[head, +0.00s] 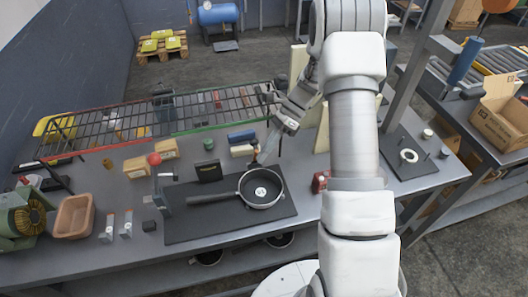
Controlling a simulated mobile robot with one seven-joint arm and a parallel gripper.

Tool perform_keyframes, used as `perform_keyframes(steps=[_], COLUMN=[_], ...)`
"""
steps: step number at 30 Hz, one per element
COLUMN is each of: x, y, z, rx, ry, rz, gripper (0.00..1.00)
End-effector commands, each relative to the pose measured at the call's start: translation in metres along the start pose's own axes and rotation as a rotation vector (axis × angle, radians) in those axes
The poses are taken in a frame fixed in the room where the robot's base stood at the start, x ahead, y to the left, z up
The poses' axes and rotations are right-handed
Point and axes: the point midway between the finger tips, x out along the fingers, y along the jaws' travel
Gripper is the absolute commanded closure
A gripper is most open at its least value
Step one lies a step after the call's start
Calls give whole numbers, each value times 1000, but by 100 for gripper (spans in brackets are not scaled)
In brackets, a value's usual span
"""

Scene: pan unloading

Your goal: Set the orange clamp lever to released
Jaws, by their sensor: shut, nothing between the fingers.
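I cannot make out an orange clamp lever for certain. A small orange-brown piece (256,153) shows at the far rim of the black pan (261,203), close to my fingertips. A lever with a red ball knob (154,159) stands upright left of the pan, beside a grey post. The pan lies on a dark mat (185,230), its handle pointing left. My gripper (263,156) reaches down from the upper right to just behind the pan. It is shut and empty. Whether it touches the orange-brown piece is too small to tell.
A wire rack (190,112) runs along the back of the bench. Wooden blocks (137,167) stand behind the mat, a tan bin (74,216) at the left. A small red object (320,181) sits right of the pan. My arm hides part of the bench.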

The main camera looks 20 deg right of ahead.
Motion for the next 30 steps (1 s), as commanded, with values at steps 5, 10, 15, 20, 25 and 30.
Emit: perform_keyframes(steps=[5, 10, 15, 20, 25, 30], x=[0, 0, -12, -44, -86, -125], y=[0, 0, -1, -2, -1, -1], z=[0, 0, 0, -2, -1, -1], rx=[0, 0, 0, -1, -1, 0], ry=[0, 0, 0, 1, 1, 1], rz=[0, 0, -4, -6, -6, -5], gripper=[100, 100, 100, 100, 100, 100])
